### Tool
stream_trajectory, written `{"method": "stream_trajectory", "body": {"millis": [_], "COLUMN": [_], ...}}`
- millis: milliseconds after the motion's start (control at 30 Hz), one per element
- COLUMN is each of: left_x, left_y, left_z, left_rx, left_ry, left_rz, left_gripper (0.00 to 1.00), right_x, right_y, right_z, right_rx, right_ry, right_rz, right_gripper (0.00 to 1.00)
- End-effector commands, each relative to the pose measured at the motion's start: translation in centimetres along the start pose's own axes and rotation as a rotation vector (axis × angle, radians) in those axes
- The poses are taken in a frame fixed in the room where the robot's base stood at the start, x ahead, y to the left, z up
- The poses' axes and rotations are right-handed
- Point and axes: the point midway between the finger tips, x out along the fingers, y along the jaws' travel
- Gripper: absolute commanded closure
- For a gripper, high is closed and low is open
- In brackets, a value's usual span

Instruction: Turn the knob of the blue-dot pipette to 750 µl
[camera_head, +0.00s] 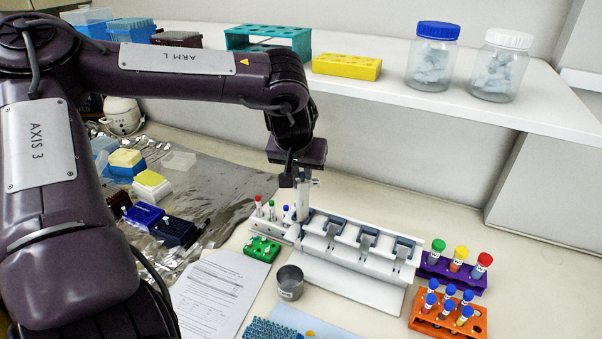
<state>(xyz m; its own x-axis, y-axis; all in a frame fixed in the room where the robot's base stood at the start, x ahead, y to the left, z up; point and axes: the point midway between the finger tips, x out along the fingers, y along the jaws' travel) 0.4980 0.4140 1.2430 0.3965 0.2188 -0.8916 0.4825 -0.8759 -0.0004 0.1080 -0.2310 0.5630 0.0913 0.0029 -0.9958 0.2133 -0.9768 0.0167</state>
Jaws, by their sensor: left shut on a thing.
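A pale pipette (304,203) stands upright at the left end of the white pipette stand (345,284). My left gripper (303,182) points down over it and is shut on its top end, where the knob is mostly hidden by the fingers. The blue dot and the volume reading are too small or hidden to make out. The other slots of the stand, to the right, show no pipette. My right gripper is not in view.
A small rack (270,229) with capped tubes and a green block (262,249) sit left of the stand. A metal cup (290,283) stands in front. Purple (437,271) and orange (421,321) tube racks are at right. A shelf (500,105) with jars runs behind.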

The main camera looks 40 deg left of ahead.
Motion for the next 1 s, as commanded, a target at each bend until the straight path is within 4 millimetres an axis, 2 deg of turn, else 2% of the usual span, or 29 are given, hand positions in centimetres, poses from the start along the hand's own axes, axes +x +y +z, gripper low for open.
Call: {"method": "stream_trajectory", "body": {"millis": [467, 1000], "left_x": [0.0, 0.2], "left_y": [0.0, 0.2], "left_z": [0.0, 0.0], "left_rx": [-0.031, -0.173], "left_ry": [0.001, 0.002], "left_rz": [-0.016, -0.09], "left_gripper": [1.0, 1.0], "right_x": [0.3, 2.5], "right_y": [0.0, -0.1], "right_z": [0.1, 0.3], "right_rx": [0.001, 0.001], "right_ry": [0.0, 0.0], "right_rz": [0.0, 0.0], "right_gripper": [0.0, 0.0]}}
